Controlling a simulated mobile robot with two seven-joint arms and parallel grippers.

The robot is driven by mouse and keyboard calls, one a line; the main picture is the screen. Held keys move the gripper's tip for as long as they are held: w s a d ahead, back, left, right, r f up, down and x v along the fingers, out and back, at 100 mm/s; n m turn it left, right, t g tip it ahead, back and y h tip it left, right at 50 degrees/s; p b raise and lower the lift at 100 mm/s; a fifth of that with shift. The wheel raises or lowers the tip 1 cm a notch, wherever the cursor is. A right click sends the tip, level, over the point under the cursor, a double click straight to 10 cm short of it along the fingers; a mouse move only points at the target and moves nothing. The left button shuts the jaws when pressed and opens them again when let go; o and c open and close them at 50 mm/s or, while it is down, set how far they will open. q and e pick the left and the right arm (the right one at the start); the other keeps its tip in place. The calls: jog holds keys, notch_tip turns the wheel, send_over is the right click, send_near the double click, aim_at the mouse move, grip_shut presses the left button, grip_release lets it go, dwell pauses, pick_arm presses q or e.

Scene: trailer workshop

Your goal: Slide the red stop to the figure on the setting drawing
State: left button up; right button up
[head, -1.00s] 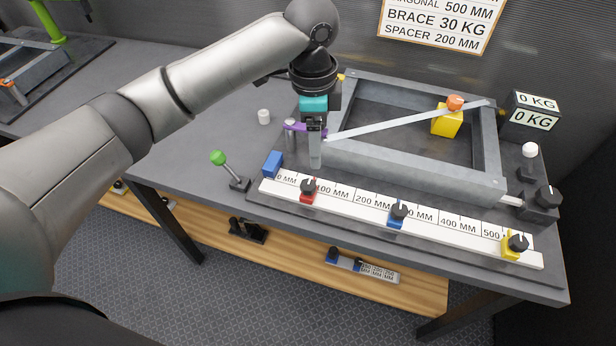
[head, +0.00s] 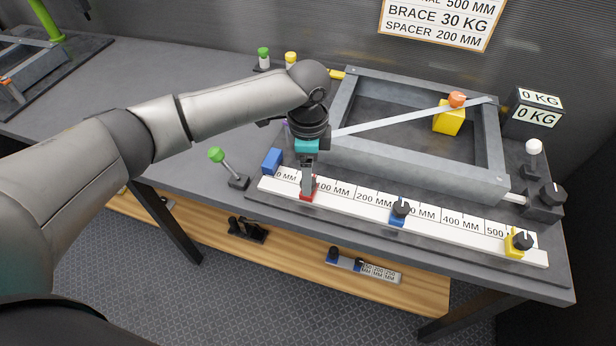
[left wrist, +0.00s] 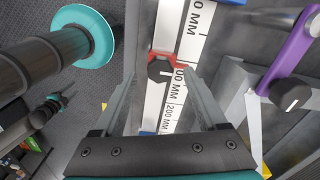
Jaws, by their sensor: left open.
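The red stop (head: 306,196) sits on the white scale rail (head: 350,201), just left of the 100 MM print; its dark knob is largely hidden in the head view. In the left wrist view the red stop (left wrist: 177,60) shows with its dark knob (left wrist: 160,69). My left gripper (head: 307,190) is over the stop, pointing down. In the wrist view the fingers of my left gripper (left wrist: 159,76) are apart, one on each side of the knob; contact cannot be told. The setting drawing (head: 438,22) on the wall reads 500 MM, BRACE 30 KG and SPACER 200 MM; its top is cut off.
A blue stop (head: 398,213) and a yellow stop (head: 517,244) stand farther right on the rail. A blue block (head: 272,161) is at its left end. A green-knobbed lever (head: 229,168) stands left. The grey frame (head: 420,172) lies behind the rail.

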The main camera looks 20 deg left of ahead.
pick_arm(q)
jog(key=shift+f, duration=0.95)
grip_shut()
dwell(0.8)
